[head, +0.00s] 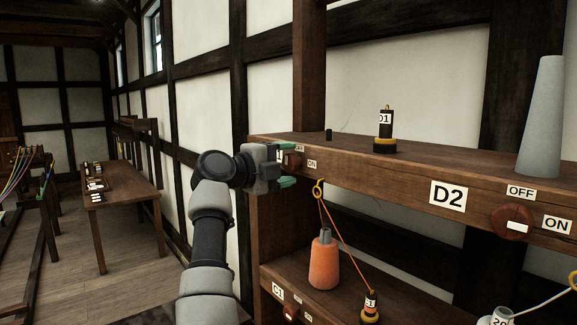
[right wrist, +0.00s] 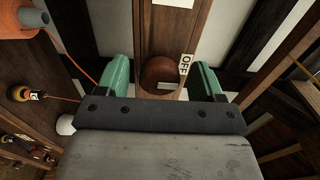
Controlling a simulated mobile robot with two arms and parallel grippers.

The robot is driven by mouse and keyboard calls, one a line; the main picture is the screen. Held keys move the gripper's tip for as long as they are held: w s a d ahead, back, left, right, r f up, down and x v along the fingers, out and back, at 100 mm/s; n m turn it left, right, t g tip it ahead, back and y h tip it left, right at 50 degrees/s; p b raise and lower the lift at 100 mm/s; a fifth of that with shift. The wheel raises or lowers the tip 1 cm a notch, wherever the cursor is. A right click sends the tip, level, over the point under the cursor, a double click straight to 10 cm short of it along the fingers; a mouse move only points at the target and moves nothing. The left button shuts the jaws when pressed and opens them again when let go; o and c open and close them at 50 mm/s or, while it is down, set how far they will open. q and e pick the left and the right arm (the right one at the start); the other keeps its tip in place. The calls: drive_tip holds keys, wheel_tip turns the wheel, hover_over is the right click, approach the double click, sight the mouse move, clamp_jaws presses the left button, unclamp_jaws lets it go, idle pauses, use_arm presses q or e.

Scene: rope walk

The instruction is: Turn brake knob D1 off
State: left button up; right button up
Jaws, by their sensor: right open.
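Brake knob D1 (head: 292,160) is a round reddish-brown knob at the left end of the upper beam, partly hidden by my right gripper (head: 287,166). An ON label (head: 312,164) sits to its right; its name plate is mostly covered. In the right wrist view the knob (right wrist: 160,72) lies between the two green fingers of my right gripper (right wrist: 163,80), with an OFF label (right wrist: 186,64) beside it. The gripper is open, with a gap on both sides of the knob. My left gripper is out of view.
Knob D2 (head: 512,222) is farther right on the same beam. On the shelf above stand a dark bobbin tagged D1 (head: 386,128) and a grey cone (head: 543,120). An orange spool (head: 323,262) with cord stands below. A table (head: 125,184) is at the left.

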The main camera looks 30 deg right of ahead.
drive_tip(key=a+b, duration=0.4)
drive_tip(key=a, duration=0.6)
drive_tip(key=shift+s, duration=0.35)
